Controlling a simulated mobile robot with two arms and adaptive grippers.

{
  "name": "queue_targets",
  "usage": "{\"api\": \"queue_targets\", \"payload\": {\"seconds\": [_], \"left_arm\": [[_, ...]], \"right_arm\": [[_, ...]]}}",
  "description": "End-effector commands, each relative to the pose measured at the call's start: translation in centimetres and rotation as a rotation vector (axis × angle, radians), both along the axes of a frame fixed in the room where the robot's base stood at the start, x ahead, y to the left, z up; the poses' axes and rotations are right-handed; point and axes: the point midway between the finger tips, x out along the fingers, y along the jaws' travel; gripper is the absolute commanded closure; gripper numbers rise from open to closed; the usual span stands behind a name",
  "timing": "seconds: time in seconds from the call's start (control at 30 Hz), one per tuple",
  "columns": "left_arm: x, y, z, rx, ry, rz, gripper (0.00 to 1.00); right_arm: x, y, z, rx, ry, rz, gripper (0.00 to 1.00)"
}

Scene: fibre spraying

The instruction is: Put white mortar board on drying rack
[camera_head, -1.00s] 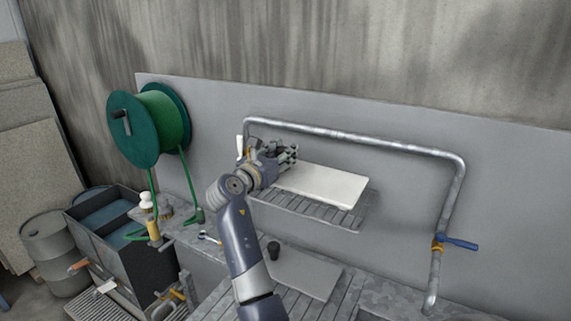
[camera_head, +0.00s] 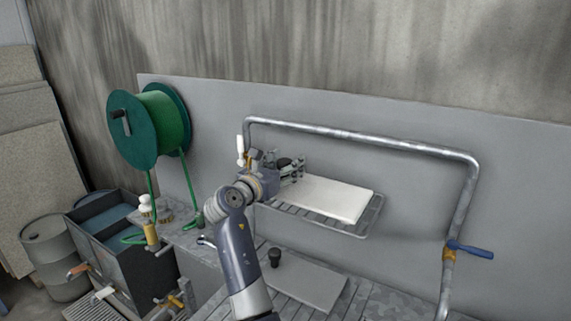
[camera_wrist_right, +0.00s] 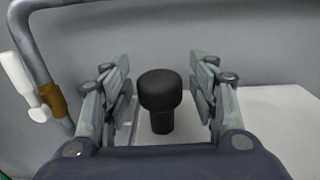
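The white mortar board (camera_head: 335,200) lies flat on the slatted drying rack (camera_head: 366,230) on the grey wall panel. A black knob handle (camera_wrist_right: 160,100) stands upright at its left part. My right gripper (camera_head: 292,170) is at the board's left end, around this knob. In the right wrist view my right gripper (camera_wrist_right: 163,95) has its fingers spread on both sides of the knob, with a gap on each side. The gripper hides part of the board's left end in the head view. My left gripper is in neither view.
A metal pipe (camera_head: 370,140) runs above and right of the rack, with a blue-handled valve (camera_head: 470,249). A grey board (camera_head: 305,280) with a black knob (camera_head: 275,257) lies on the worktop below. A green hose reel (camera_head: 150,128) hangs at left.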

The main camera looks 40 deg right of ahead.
Motion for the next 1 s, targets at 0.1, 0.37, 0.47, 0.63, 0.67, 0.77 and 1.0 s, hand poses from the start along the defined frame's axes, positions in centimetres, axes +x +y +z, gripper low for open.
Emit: {"api": "queue_targets", "payload": {"seconds": [0.1, 0.37, 0.47, 0.63, 0.67, 0.77, 1.0], "left_arm": [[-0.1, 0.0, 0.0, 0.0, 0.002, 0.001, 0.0], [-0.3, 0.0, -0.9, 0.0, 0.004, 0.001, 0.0], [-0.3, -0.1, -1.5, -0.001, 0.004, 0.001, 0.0], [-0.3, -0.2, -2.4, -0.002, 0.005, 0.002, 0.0], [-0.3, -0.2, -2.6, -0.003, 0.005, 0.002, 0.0], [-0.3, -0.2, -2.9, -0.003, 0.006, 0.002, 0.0], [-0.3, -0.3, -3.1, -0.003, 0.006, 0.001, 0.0]], "right_arm": [[0.0, 0.0, 0.1, -0.001, 0.0, 0.0, 0.46], [-0.5, 2.2, 0.0, 0.001, -0.002, 0.004, 0.46], [-1.1, 4.3, 0.0, 0.001, -0.003, 0.004, 0.46], [-2.1, 7.9, 0.1, 0.0, -0.001, 0.003, 0.46], [-2.3, 8.4, 0.1, 0.001, -0.002, 0.003, 0.46], [-2.8, 9.9, 0.2, 0.0, -0.001, 0.002, 0.46], [-3.3, 11.5, 0.5, 0.0, -0.002, 0.0, 0.46]]}}
